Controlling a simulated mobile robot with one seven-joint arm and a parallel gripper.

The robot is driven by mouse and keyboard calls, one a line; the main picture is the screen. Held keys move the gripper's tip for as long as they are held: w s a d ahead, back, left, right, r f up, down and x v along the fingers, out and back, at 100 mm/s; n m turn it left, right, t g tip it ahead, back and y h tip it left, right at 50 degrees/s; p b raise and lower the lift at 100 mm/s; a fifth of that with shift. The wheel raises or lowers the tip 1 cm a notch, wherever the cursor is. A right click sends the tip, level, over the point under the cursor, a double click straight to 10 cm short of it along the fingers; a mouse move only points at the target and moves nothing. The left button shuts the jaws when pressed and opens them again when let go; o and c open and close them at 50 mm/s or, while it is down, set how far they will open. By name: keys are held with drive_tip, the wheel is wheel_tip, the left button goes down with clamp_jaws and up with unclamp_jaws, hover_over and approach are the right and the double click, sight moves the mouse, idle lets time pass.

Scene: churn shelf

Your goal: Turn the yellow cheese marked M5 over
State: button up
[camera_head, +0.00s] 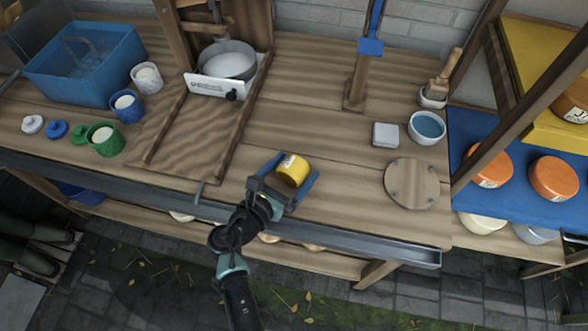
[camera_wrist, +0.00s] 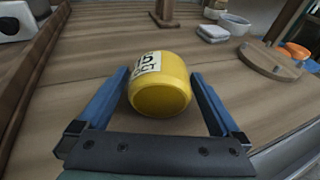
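The yellow cheese (camera_head: 293,170) is a short, thick cylinder at the front of the wooden bench. In the wrist view the cheese (camera_wrist: 160,97) turns a plain round face toward me; a pale label with dark, partly readable marking is on its curved side, at upper left. My gripper (camera_head: 298,169) has its blue fingers on either side of the cheese. The fingers of my gripper (camera_wrist: 160,74) run close along both sides of it, but I cannot tell whether they press on it. The underside and far side of the cheese are hidden.
A round wooden board (camera_head: 412,184) lies to the right, with a pale block (camera_head: 385,135) and a blue-filled bowl (camera_head: 427,128) behind it. A wooden post (camera_head: 356,92) stands behind the cheese. A wooden press (camera_head: 207,135) stands left. The bench between is clear.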

drive_tip(key=c, duration=1.4)
drive_tip(key=shift+r+p, duration=1.3)
drive_tip(key=shift+p, duration=0.05)
drive_tip(key=shift+c, duration=0.2)
